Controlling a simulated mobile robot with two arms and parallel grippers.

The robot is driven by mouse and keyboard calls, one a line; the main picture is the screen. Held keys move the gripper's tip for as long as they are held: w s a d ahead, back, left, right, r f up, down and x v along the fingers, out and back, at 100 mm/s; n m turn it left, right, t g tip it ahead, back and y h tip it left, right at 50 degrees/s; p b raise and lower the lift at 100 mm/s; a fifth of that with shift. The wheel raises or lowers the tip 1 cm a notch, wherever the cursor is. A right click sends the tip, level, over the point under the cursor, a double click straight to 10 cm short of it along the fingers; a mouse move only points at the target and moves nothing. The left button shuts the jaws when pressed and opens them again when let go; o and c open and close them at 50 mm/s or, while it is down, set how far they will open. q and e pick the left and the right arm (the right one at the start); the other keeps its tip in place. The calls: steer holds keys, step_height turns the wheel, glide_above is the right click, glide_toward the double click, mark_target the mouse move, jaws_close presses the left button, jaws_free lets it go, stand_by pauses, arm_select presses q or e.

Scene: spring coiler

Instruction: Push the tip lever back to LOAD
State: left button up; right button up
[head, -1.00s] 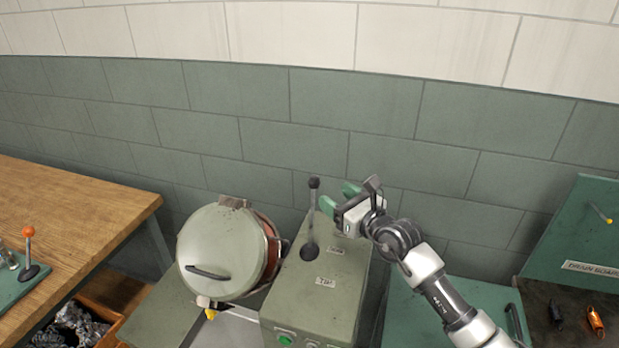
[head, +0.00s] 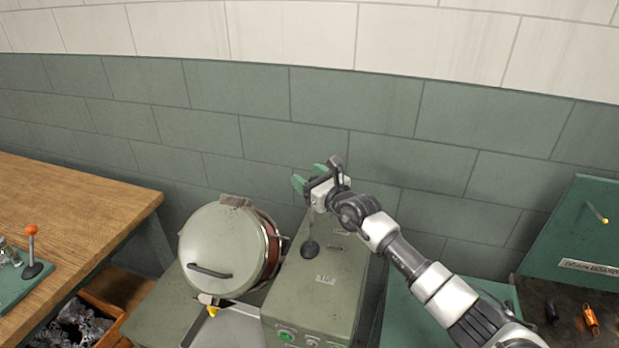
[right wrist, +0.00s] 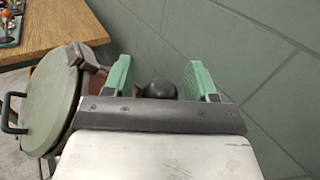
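The tip lever (head: 310,240) rises from a dark round base on top of the green control box (head: 300,305). Its upper end is hidden behind my right gripper in the head view. In the right wrist view its black ball knob (right wrist: 158,89) sits between the two green fingers, with gaps on both sides. My right gripper (head: 309,177) is open around the knob and is not closed on it. The TIP label (head: 326,280) lies on the box top in front of the lever; another label lies behind it, unreadable now. My left gripper is out of view.
A round drum with a pale green lid (head: 212,250) and black handle stands left of the box. A wooden bench (head: 80,210) is at the left, with an orange-knobbed lever (head: 31,250). A tiled wall is close behind. A green surface (head: 420,300) lies to the right.

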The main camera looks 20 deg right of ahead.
jaws_close()
steer(key=w+d+f+m+g+b, duration=0.2)
steer(key=w+d+m+b, duration=0.1)
steer(key=w+b, duration=0.1)
steer(key=shift+w+d+f, duration=0.4)
steer(key=shift+w, duration=0.3)
steer(key=shift+c, duration=1.7)
jaws_free()
steer(key=o, duration=0.4)
steer(key=shift+w+f, duration=0.1)
steer(key=shift+w, duration=0.05)
steer(key=shift+o, duration=0.2)
